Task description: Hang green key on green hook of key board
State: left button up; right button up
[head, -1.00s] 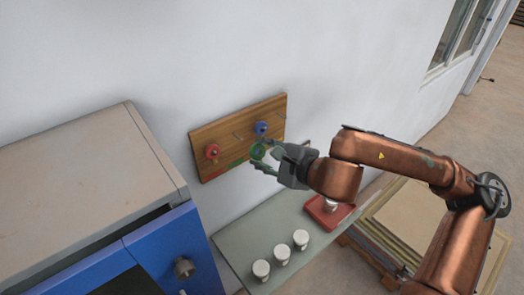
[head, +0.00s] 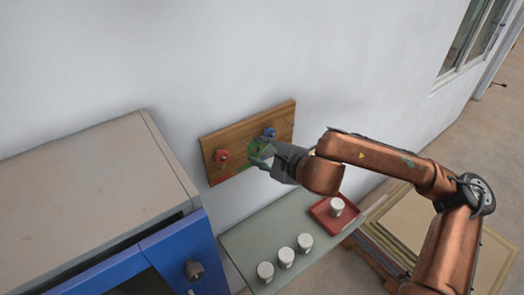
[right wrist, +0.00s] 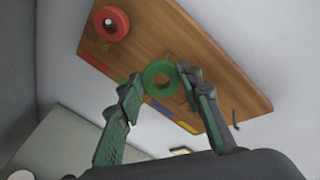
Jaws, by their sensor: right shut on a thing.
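The wooden key board (head: 236,134) is on the white wall; it also fills the upper part of the right wrist view (right wrist: 222,72). A red ring-shaped key (head: 221,156) hangs at its left and a blue one (head: 269,133) at its right. My right gripper (head: 261,156) is at the board's front, shut on the green ring-shaped key (right wrist: 159,75). In the right wrist view the green key is between the fingertips, close in front of the board. The green hook is hard to make out; I cannot tell whether the key is on it. My left gripper is out of view.
Below the board is a grey-green table (head: 248,238) with several white cups and a red tray (head: 322,216) holding one. A blue cabinet with a beige top (head: 90,190) stands at the left. Stacked boards (head: 425,235) lie at the right.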

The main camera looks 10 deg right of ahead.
jog(key=shift+w+a+p, duration=0.25)
jog(key=shift+w+p, duration=0.3)
jog(key=shift+w+a+p, duration=0.2)
jog(key=shift+w+p, duration=0.3)
jog(key=shift+w, duration=0.05)
jog(key=shift+w+a+f, duration=0.1)
jog(key=shift+w+f, duration=0.05)
jog(key=shift+w, duration=0.05)
jog(key=shift+w+a+f+b, duration=0.15)
jog(key=shift+w+f+b, duration=0.35)
jog(key=shift+b, duration=0.7)
jog(key=shift+f+b, duration=0.1)
jog(key=shift+b, duration=0.55)
jog(key=o, duration=1.1)
jog(key=shift+o, duration=0.2)
